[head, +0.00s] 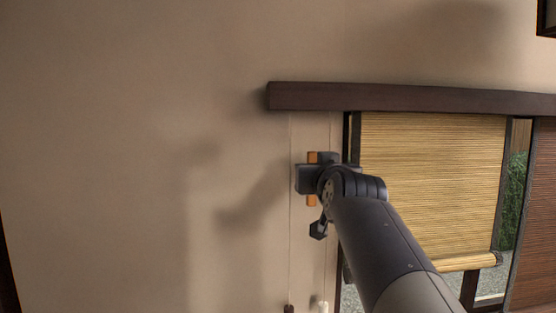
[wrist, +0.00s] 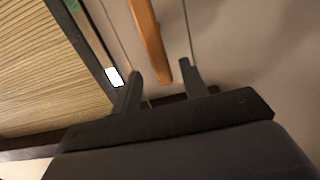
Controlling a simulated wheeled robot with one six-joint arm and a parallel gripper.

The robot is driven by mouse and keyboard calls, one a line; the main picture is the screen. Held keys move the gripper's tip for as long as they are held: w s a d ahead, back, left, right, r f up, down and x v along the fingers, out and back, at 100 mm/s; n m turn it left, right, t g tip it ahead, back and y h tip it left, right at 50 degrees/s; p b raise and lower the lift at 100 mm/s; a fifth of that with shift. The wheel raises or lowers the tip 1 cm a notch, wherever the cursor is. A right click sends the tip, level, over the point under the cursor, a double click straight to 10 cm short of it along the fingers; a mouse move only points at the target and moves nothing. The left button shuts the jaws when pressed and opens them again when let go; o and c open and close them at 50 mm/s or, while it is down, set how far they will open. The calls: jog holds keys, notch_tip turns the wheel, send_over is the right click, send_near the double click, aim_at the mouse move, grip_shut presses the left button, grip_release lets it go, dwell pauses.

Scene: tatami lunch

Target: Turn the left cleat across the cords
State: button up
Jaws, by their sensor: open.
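An orange-brown wooden cleat (head: 312,201) is on the wall left of the window, upright in the head view and running along the cords. Its middle is hidden behind my gripper (head: 308,179). In the wrist view the cleat (wrist: 149,38) reaches between the two fingers of my gripper (wrist: 161,67), which are open on either side, with a visible gap to each. One thin cord (head: 290,245) hangs to the left of the cleat and another cord (head: 327,262) to its right. I cannot tell whether the fingers touch the wall.
A dark wooden beam (head: 410,98) runs above the window. A bamboo blind (head: 430,180) hangs right of my arm, with a browner blind (head: 535,210) beyond it. Small cord ends (head: 323,306) show at the bottom. The wall to the left is bare.

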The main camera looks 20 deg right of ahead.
jog(key=shift+w+d+p, duration=0.25)
jog(key=shift+w+p, duration=0.1)
jog(key=shift+w, duration=0.8)
jog(key=shift+w+d+p, duration=0.25)
jog(key=shift+w+p, duration=0.05)
jog(key=shift+w, duration=0.85)
jog(key=shift+c, duration=0.3)
grip_shut()
